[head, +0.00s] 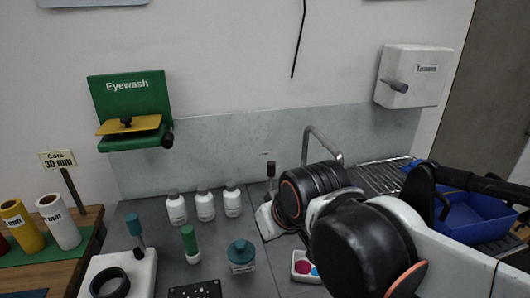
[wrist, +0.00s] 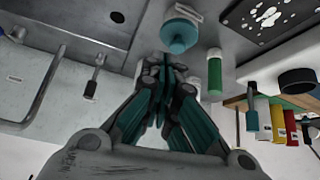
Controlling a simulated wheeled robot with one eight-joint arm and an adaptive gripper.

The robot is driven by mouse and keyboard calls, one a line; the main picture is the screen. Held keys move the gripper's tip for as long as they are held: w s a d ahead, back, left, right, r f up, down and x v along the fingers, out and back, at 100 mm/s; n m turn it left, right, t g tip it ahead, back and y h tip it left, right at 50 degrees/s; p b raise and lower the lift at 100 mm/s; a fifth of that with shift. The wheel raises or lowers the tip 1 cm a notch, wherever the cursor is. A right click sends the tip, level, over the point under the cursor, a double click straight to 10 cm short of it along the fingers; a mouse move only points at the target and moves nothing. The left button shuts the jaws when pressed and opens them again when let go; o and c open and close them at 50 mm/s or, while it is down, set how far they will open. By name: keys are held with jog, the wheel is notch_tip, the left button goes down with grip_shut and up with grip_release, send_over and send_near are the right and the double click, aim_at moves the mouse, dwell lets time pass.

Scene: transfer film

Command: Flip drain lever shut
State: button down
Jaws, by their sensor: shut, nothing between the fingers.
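A small lever with a black grip (head: 270,168) stands upright on a thin stem near the faucet in the head view. I take it for the drain lever. In the wrist view a black-gripped lever (wrist: 92,88) on a metal stem shows left of my fingers, apart from them. My gripper (wrist: 165,62) has its teal-padded fingers together and empty, over the grey counter. In the head view my arm hides the fingers and much of the sink area.
The faucet (head: 322,138) rises behind my arm. White bottles (head: 204,204), a green-capped tube (head: 190,243) and a teal-capped jar (head: 241,256) stand on the counter to the left. A blue bin (head: 475,212) is at the right. A green eyewash unit (head: 130,92) hangs on the wall.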

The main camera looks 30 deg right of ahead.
jog(key=w+d+r+p, duration=0.2)
jog(key=w+r+p, duration=0.4)
jog(key=w, duration=0.4)
notch_tip(320, 180, up, 4)
jog(key=g+p, duration=0.2)
jog(key=p, duration=0.6)
send_over(271, 176)
jog(key=s+a, duration=0.1)
jog(key=a, duration=0.4)
jog(key=w+d+f+g+p, duration=0.1)
jog(key=w+d+f+p, duration=0.2)
jog(key=w+d+f, duration=0.1)
jog(key=w+d, duration=0.1)
jog(key=w, duration=0.1)
jog(key=shift+w+d+p, duration=0.3)
jog(key=shift+d, duration=0.05)
notch_tip(271, 176, down, 10)
jog(key=b, duration=0.1)
jog(key=shift+s+r, duration=0.25)
jog(key=shift+s, duration=0.15)
